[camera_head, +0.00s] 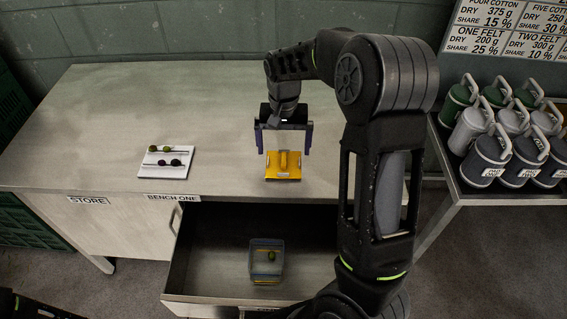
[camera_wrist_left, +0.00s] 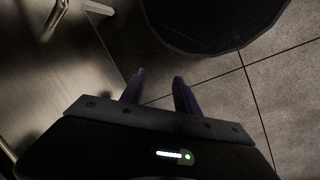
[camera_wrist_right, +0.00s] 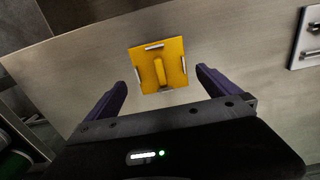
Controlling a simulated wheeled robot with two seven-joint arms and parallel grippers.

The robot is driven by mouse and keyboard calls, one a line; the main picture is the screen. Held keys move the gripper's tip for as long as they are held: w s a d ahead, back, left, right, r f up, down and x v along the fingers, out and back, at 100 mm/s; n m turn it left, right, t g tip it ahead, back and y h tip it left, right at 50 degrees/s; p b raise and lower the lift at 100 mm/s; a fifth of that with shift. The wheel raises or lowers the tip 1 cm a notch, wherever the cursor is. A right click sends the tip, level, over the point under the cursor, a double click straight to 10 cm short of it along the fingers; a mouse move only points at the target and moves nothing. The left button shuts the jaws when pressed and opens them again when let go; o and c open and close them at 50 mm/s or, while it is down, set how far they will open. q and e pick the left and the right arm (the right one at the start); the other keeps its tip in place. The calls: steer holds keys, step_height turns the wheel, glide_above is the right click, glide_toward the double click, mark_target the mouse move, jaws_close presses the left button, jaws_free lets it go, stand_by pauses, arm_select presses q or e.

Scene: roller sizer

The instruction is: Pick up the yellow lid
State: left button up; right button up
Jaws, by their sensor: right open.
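The yellow lid (camera_head: 270,166) lies flat on the bench top near its front edge. It is a square plate with a raised yellow handle and pale strips along its edges; it also shows in the right wrist view (camera_wrist_right: 174,80). My right gripper (camera_head: 284,151) is open and empty above the lid. Its two purple fingers stand apart to either side of the handle, and in the right wrist view (camera_wrist_right: 160,78) the lid shows ahead between and beyond them. My left gripper (camera_wrist_left: 158,80) has its fingers apart with nothing between them, over the floor.
Below the lid, an open drawer (camera_head: 213,270) holds a clear bin (camera_head: 254,262) with a small green item. A white plate (camera_head: 150,166) with several small balls lies left on the bench. A side table with several canisters (camera_head: 490,158) stands right.

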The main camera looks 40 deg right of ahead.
mark_target(284, 158)
step_height(284, 158, down, 5)
steer(key=shift+f+p, duration=0.1)
steer(key=shift+p, duration=0.75)
steer(key=shift+c, duration=0.2)
steer(key=c, duration=1.1)
